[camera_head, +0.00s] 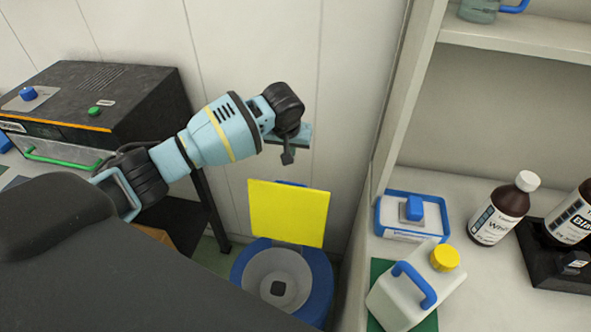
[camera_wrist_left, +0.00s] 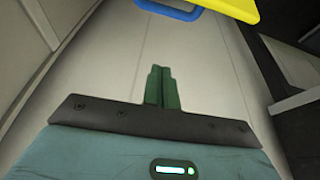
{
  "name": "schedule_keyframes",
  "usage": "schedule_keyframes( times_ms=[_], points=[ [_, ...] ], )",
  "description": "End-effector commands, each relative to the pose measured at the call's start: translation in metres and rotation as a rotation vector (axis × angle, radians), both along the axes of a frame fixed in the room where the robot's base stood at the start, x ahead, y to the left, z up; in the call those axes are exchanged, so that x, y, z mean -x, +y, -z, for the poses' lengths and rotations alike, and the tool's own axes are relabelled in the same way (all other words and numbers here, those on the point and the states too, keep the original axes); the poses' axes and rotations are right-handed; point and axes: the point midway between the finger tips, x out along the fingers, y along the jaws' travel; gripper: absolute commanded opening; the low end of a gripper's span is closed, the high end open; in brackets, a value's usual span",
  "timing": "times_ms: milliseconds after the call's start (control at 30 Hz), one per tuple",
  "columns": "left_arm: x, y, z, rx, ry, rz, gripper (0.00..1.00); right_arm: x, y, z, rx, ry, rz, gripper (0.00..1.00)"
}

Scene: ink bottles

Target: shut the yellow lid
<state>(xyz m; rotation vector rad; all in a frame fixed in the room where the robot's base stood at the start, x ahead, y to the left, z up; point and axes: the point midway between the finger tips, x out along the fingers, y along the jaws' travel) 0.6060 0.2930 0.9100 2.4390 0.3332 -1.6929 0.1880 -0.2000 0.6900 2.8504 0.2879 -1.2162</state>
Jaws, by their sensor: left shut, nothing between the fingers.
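The yellow lid (camera_head: 288,212) stands raised, nearly upright, at the back of a round blue bin (camera_head: 320,285). The bin's pale funnel-shaped inside is uncovered, with a dark square opening at its middle. My left gripper (camera_head: 290,143) is above the lid near the wall, apart from it; its fingers are hard to make out there. In the left wrist view the gripper's green fingers (camera_wrist_left: 162,88) are shut together and empty. The yellow lid (camera_wrist_left: 235,8) and a blue handle-like bar (camera_wrist_left: 172,10) show at that view's top edge. My right gripper is not in view.
A black machine (camera_head: 110,100) with a green handle stands at the left. A shelf wall (camera_head: 385,120) rises close to the bin's right. The counter beyond holds a white jug (camera_head: 405,300), a blue-rimmed tray (camera_head: 385,222) and brown bottles (camera_head: 500,212).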

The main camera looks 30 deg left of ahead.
Motion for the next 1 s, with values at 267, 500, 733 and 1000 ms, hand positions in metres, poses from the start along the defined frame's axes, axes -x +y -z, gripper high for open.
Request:
schedule_keyframes(
  times_ms=[267, 500, 733, 1000],
  points=[
    [-0.007, 0.002, 0.025, 0.0, 0.005, 0.001, 0.0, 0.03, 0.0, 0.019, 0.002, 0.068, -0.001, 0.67],
    [-0.021, 0.005, 0.066, 0.0, 0.006, 0.001, 0.0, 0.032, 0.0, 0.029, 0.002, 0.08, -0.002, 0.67],
    [-0.032, 0.009, 0.097, -0.001, 0.004, 0.002, 0.0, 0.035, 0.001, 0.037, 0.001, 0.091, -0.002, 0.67],
    [-0.007, 0.002, 0.089, -0.001, -0.008, 0.003, 0.0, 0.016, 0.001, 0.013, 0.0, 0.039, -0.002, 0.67]
  ],
)
